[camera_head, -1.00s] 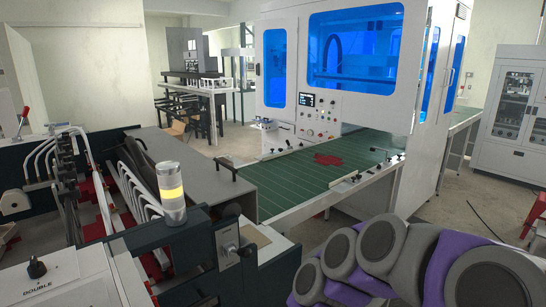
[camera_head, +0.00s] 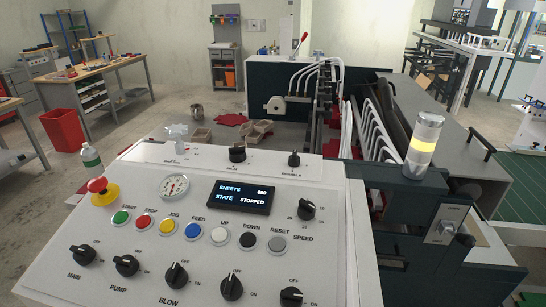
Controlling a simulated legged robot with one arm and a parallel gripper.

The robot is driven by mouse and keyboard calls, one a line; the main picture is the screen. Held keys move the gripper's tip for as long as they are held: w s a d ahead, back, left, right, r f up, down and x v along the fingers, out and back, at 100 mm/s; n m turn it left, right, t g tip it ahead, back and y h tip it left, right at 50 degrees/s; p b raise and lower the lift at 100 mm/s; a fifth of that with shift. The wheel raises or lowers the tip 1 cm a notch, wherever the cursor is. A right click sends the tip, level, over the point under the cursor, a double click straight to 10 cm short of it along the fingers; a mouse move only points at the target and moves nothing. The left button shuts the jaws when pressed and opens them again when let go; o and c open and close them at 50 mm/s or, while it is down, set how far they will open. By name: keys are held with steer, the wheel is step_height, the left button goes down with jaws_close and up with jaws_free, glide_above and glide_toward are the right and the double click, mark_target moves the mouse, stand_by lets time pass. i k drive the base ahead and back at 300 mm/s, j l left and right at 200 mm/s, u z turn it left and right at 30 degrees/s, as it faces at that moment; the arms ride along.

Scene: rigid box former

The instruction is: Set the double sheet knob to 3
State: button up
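The double sheet knob (camera_head: 294,159) is a small black knob on the raised back ledge of the white control panel (camera_head: 130,240). The label under it appears to read DOUBLE. Its pointer setting and scale numbers are too small to read. My gripper is not in view, and nothing touches the knob.
Another black knob (camera_head: 237,153) is left of it on the ledge. The panel has a display (camera_head: 241,197) reading STATE STOPPED, a speed knob (camera_head: 307,209), a row of coloured buttons, a red emergency button (camera_head: 98,186) and several lower knobs. A signal lamp (camera_head: 424,145) stands right.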

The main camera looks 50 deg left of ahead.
mark_target(293, 162)
steer(key=u, duration=2.15)
